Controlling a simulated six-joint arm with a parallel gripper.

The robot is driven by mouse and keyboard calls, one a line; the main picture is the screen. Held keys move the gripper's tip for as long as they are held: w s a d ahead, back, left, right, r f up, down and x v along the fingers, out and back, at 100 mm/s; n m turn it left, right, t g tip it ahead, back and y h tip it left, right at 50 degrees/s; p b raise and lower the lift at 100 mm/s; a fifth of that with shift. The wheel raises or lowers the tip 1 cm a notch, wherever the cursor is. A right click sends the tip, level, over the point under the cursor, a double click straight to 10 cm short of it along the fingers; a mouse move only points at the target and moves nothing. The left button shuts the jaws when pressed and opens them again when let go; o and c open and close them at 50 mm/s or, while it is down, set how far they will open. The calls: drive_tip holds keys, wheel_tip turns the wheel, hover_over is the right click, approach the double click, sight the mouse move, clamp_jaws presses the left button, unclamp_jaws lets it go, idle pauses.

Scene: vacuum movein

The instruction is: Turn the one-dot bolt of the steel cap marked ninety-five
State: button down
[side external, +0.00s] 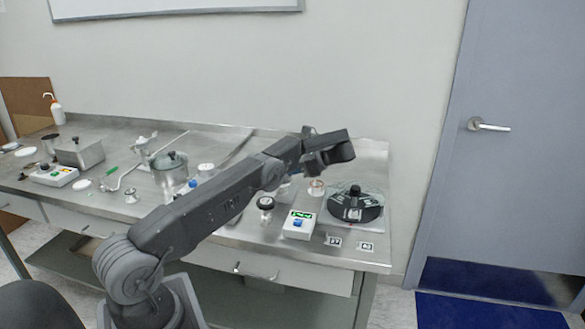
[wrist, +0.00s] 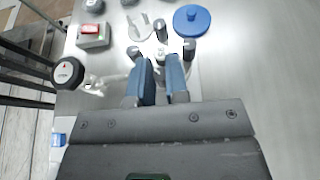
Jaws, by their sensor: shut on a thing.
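My gripper (wrist: 162,68) shows two blue fingers in the wrist view, close together and shut on a small grey bolt-like piece whose shape is mostly hidden between the tips. Several short grey cylinders stand around the fingertips; one is ahead (wrist: 160,29), one at the left (wrist: 134,52) and one at the right (wrist: 189,47). I cannot tell whether they belong to a steel cap. No ninety-five mark or single dot is legible. In the side view my gripper (side external: 318,165) hangs over the right part of the steel bench (side external: 220,222), its tips partly hidden.
A black disc (side external: 355,212) with a knob and a box with a green display (side external: 299,226) stand at the bench's right. A lidded pot (side external: 170,168) stands further left. The wrist view shows a blue disc (wrist: 192,20), a red-button box (wrist: 94,36) and a dark round piece (wrist: 67,72).

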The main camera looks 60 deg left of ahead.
drive_tip(key=shift+f, duration=0.15)
drive_tip(key=c, duration=1.1)
unclamp_jaws()
drive_tip(key=s+a+r, duration=0.5)
drive_tip(key=s+r, duration=0.5)
drive_tip(key=r, duration=0.1)
drive_tip(key=shift+s+a, duration=0.15)
drive_tip(key=shift+s, duration=0.05)
drive_tip(key=shift+r, duration=0.1)
